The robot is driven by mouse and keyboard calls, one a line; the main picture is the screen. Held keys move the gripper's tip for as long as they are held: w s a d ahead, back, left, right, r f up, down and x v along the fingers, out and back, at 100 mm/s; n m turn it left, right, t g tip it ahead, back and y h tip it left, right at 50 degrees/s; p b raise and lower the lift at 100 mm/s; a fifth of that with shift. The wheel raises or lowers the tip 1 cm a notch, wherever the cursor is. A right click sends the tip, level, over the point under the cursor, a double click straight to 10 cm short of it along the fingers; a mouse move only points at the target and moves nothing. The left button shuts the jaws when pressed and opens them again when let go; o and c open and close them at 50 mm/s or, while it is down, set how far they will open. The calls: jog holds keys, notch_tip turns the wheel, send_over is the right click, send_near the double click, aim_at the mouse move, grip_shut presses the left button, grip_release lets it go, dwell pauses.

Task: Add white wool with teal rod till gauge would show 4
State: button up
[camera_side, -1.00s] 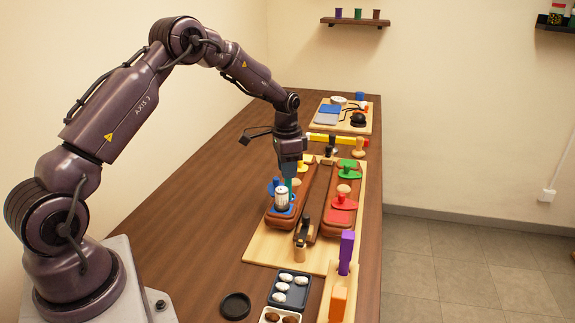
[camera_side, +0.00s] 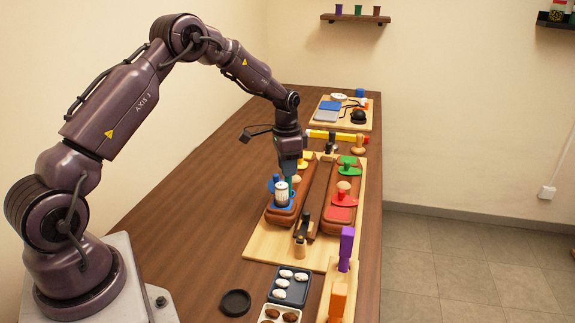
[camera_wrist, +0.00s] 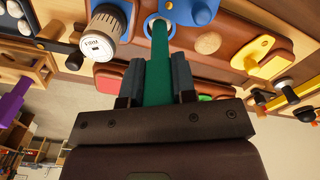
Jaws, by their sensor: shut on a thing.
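My gripper (camera_wrist: 156,78) is shut on the teal rod (camera_wrist: 158,62), which points downward in the side view (camera_side: 290,183). White wool tufts (camera_side: 285,273) lie in a dark blue tray (camera_side: 277,294) near the front.
The saddle's two brown panels carry red (camera_side: 342,199), green (camera_side: 347,169) and yellow (camera_side: 305,158) knobbed pieces. Purple (camera_side: 346,247) and orange (camera_side: 337,301) blocks stand at front right. A black round lid (camera_side: 235,302) lies on the table. The table's left side is clear.

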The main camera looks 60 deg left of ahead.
jog(key=shift+r, duration=4)
